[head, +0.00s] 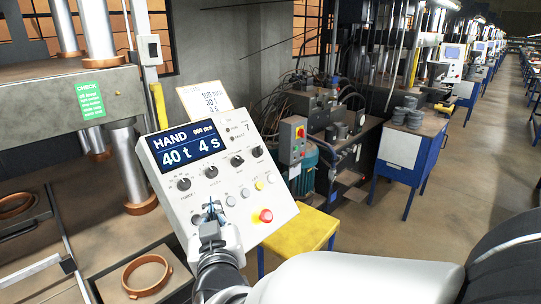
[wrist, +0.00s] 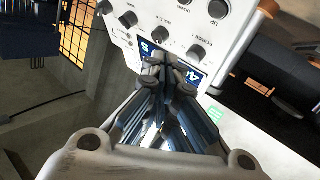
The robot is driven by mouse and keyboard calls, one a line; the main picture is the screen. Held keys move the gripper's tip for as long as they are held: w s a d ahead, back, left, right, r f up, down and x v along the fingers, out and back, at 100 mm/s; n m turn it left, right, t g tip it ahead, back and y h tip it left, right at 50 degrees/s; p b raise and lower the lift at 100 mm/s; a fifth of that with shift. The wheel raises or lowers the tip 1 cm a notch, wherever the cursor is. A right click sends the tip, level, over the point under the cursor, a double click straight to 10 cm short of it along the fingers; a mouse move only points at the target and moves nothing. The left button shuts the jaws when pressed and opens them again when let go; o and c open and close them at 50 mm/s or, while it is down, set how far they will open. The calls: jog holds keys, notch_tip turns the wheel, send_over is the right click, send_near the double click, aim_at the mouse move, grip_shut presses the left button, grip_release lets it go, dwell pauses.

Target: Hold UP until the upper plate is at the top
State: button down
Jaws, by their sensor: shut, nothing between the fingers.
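The control panel (head: 205,170) is a white tilted box with knobs, small buttons and a red button (head: 266,216). Its blue display (head: 187,147) reads HAND, 000 pcs, 40 t, 4 s. My gripper (head: 211,212) is shut and empty at the panel's lower left, covering part of it. In the wrist view the shut fingers (wrist: 165,70) lie over the panel's face near the display; a button marked UP (wrist: 217,9) is at the top edge. I cannot tell whether a fingertip touches a button. A thick grey press plate (head: 50,110) with a green sign stands raised above the lower bed at left.
A copper-coloured ring (head: 147,275) lies in a frame on the lower bed; another (head: 15,205) lies farther left. A yellow stool (head: 300,238) stands beside the panel. A blue cabinet (head: 403,155) and machinery stand behind. The aisle at right is open.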

aim_at(200, 217)
jog(key=shift+w+a+f, duration=0.1)
jog(key=shift+w+a+f+b, duration=0.9)
jog(key=shift+w+a+f, duration=0.2)
jog(key=shift+a+f, duration=0.25)
jog(key=shift+w+a+f+b, duration=0.9)
jog(key=shift+w+a+f, duration=0.2)
jog(key=shift+f, duration=0.3)
jog(key=shift+a, duration=0.1)
jog(key=shift+w+a+f, duration=0.15)
jog(key=shift+a+f, duration=0.05)
jog(key=shift+f, duration=0.05)
jog(key=shift+w+a+f+b, duration=0.25)
jog(key=shift+f+b, duration=0.1)
jog(key=shift+b, duration=0.15)
dwell(1.1)
jog(key=shift+s+r, duration=0.1)
dwell(1.8)
jog(key=shift+s+d+r, duration=0.35)
jog(key=shift+d+r, duration=0.15)
jog(key=shift+r+p, duration=0.1)
jog(key=shift+p, duration=0.2)
